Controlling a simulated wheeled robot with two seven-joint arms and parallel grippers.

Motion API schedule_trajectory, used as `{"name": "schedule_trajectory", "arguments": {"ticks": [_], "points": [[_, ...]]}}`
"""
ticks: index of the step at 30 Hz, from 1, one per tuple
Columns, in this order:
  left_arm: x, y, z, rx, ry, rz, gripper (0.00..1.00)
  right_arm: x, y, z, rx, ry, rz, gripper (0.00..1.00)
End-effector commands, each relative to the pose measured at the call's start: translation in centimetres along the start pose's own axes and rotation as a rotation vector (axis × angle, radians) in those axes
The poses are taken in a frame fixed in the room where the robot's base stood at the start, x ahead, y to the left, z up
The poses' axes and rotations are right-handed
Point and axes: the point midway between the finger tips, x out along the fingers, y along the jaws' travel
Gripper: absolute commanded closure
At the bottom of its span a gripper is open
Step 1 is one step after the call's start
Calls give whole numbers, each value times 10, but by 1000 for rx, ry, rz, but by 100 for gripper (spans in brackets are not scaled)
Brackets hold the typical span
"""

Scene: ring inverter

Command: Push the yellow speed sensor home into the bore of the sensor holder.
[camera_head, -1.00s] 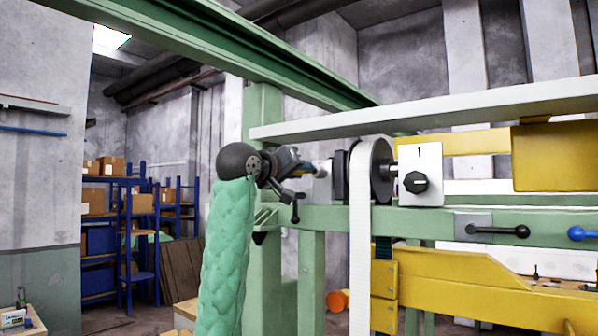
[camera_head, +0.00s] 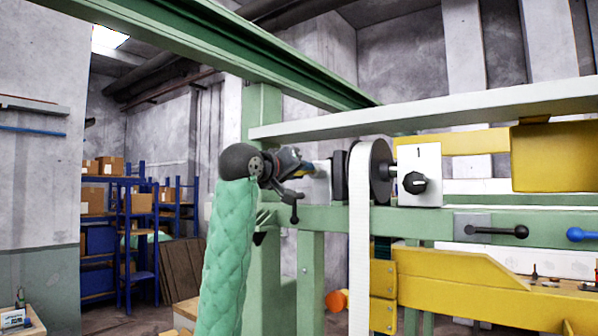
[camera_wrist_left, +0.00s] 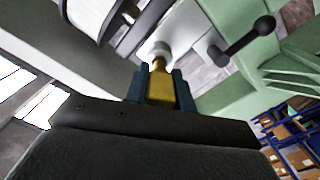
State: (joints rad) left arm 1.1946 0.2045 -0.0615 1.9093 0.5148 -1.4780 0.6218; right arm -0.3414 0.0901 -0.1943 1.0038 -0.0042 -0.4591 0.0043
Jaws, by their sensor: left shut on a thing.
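My left gripper (camera_wrist_left: 160,88) is shut on the yellow speed sensor (camera_wrist_left: 161,90), seen in the left wrist view between its two blue-grey fingers. The sensor's narrower brassy front end points at a pale round boss (camera_wrist_left: 156,52), which looks like the sensor holder. The tip is at or very near this boss; I cannot tell how deep it sits in the bore. In the head view my left gripper (camera_head: 306,168) reaches right to the light grey holder block (camera_head: 322,180), and the sensor is mostly hidden. My right gripper is not in view.
A dark disc (camera_head: 381,172) and a white belt (camera_head: 360,240) stand just right of the holder. A black-handled lever (camera_wrist_left: 245,38) sits close by in the wrist view. Green frame beams (camera_head: 263,120) surround the area. A white box with a knob (camera_head: 419,175) is further right.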

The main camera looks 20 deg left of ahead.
Motion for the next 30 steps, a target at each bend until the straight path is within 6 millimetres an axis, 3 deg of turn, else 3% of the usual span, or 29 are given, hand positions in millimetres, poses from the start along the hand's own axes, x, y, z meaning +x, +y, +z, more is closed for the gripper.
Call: {"name": "schedule_trajectory", "arguments": {"ticks": [30], "points": [[21, 0, 0, 0, 0, 0, 99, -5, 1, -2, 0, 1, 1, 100]]}}
